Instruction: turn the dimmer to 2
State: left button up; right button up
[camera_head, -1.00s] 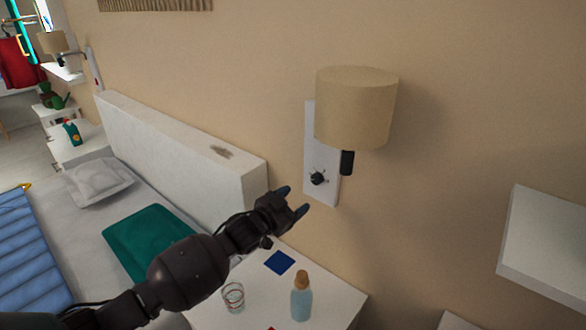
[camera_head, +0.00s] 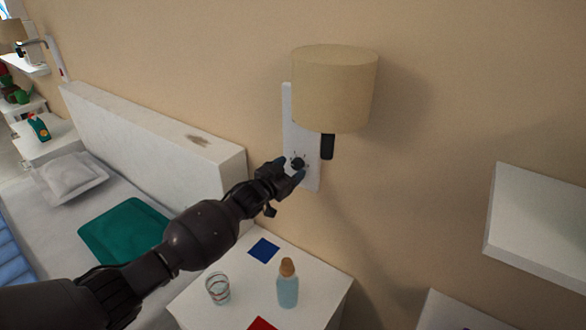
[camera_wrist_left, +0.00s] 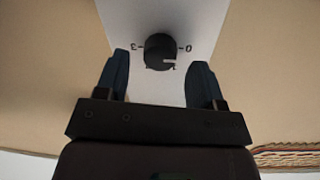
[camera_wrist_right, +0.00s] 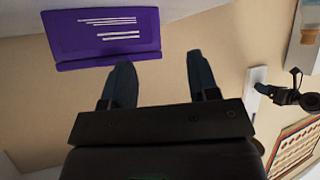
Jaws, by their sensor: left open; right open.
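The dimmer is a round black knob (camera_head: 297,163) low on a white wall plate (camera_head: 288,110) under a beige lampshade (camera_head: 335,88). In the left wrist view the knob (camera_wrist_left: 158,47) shows a pale mark on its lower right side, with an upside-down 0 to its right and 3 to its left; the smaller marks below are unclear. My left gripper (camera_head: 290,169) is open at the plate, its fingers on either side of the knob in the picture; contact cannot be told. My right gripper (camera_wrist_right: 158,64) is open and empty, showing only in its own wrist view.
Below the lamp, a white bedside table (camera_head: 325,305) holds a glass (camera_head: 217,288), a corked bottle (camera_head: 288,285) and a blue square (camera_head: 264,250). A white shelf (camera_head: 535,225) juts out at the right. A purple panel (camera_wrist_right: 105,35) is near my right gripper.

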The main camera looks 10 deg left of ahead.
pick_arm(q)
jog(key=shift+x, duration=0.85)
pick_arm(e)
jog(key=shift+w+a+r, duration=0.1)
jog(key=shift+w+a, duration=0.1)
jog(key=shift+w, duration=0.05)
jog(key=shift+s, duration=0.1)
pick_arm(q)
jog(key=shift+c, duration=0.5)
pick_arm(e)
jog(key=shift+s, duration=0.1)
pick_arm(q)
jog(key=c, duration=0.8)
pick_arm(e)
jog(key=shift+s+d+f, duration=0.2)
jog(key=shift+s+f, duration=0.15)
jog(key=shift+f, duration=0.05)
jog(key=shift+w+r, duration=0.1)
jog(key=shift+w, duration=0.05)
